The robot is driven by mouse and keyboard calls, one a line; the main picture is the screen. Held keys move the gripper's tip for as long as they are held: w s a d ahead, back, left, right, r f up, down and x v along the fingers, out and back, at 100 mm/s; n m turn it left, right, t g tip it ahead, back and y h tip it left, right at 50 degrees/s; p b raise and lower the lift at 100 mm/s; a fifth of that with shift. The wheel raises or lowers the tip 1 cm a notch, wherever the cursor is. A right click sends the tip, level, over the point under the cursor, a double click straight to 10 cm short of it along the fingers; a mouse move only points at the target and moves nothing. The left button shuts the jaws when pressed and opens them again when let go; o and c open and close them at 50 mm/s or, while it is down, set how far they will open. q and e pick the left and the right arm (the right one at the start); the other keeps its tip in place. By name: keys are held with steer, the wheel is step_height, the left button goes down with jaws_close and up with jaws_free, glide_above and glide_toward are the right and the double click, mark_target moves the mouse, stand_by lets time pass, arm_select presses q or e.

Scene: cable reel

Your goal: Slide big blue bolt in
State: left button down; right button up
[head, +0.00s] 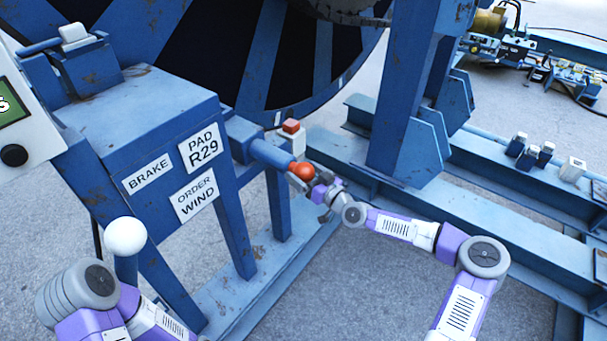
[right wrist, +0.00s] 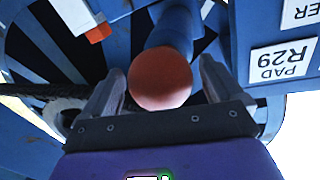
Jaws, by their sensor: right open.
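The big blue bolt (head: 270,152) is a blue cylinder with an orange-red ball end (head: 302,171), sticking out of a blue housing at the right side of the blue stand. My right gripper (head: 312,186) is at the ball end. In the right wrist view the bolt (right wrist: 172,32) points at the camera, and its ball (right wrist: 160,79) sits between the two spread fingers of the right gripper (right wrist: 158,88). A gap shows on each side of the ball. My left arm shows at the lower left, but its gripper is out of view.
The blue stand (head: 160,112) carries BRAKE, PAD R29 and ORDER WIND labels. A white-knobbed lever (head: 125,236) rises near my left arm. A box with a red top (head: 291,127) stands behind the bolt. A large reel (head: 250,50) and blue frame beams (head: 480,185) lie beyond.

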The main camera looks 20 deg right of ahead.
steer(key=shift+w+a, duration=0.15)
steer(key=shift+w, duration=0.2)
steer(key=c, duration=1.4)
arm_select(q)
steer(key=shift+f, duration=0.1)
arm_select(e)
steer(key=shift+w, duration=0.1)
steer(key=shift+c, duration=0.2)
